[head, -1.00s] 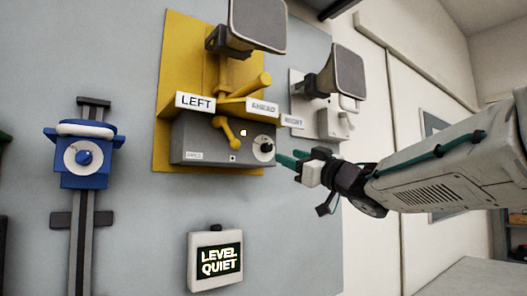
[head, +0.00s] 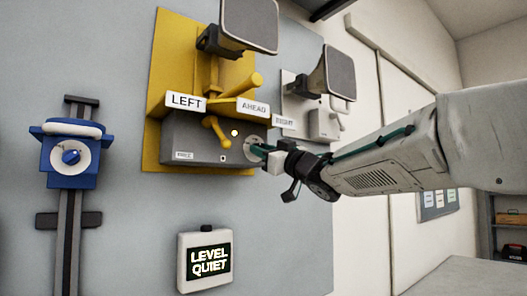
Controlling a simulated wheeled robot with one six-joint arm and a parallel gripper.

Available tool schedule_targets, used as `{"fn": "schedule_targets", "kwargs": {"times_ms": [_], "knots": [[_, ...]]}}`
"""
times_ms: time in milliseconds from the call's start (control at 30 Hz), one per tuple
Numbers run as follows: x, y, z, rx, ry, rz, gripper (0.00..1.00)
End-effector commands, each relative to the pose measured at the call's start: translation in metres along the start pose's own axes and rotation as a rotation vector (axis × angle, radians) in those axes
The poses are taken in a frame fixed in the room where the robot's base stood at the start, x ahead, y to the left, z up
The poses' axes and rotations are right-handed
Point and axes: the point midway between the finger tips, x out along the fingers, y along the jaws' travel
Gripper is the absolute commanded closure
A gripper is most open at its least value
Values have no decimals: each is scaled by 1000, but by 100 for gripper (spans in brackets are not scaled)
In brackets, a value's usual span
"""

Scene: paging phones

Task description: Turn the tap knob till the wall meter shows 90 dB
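A round pale dial (head: 252,144) sits at the right end of the grey box on the yellow panel. Its dark centre knob, seen earlier, is now mostly hidden behind my fingers. My gripper (head: 259,150) has its teal fingertips at this dial; I cannot tell whether they touch the knob or how far apart they are. The wall meter (head: 207,262) is a pale box below, with a dark screen reading "LEVEL QUIET" and no dB number.
A blue unit (head: 68,180) with its own white dial and blue knob stands on a vertical rail at left. Yellow levers (head: 217,130) and grey horn speakers (head: 249,24) stick out near my gripper. The wall around the meter is clear.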

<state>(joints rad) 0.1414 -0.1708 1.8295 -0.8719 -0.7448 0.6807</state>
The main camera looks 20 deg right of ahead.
Motion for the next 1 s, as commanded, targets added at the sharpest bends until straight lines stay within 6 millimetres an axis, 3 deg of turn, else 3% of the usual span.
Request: {"fn": "schedule_targets", "kwargs": {"times_ms": [467,1000], "knots": [[0,1,1,-71,-3,-30,99],[0,5,-1,-495,-17,-210,99]]}}
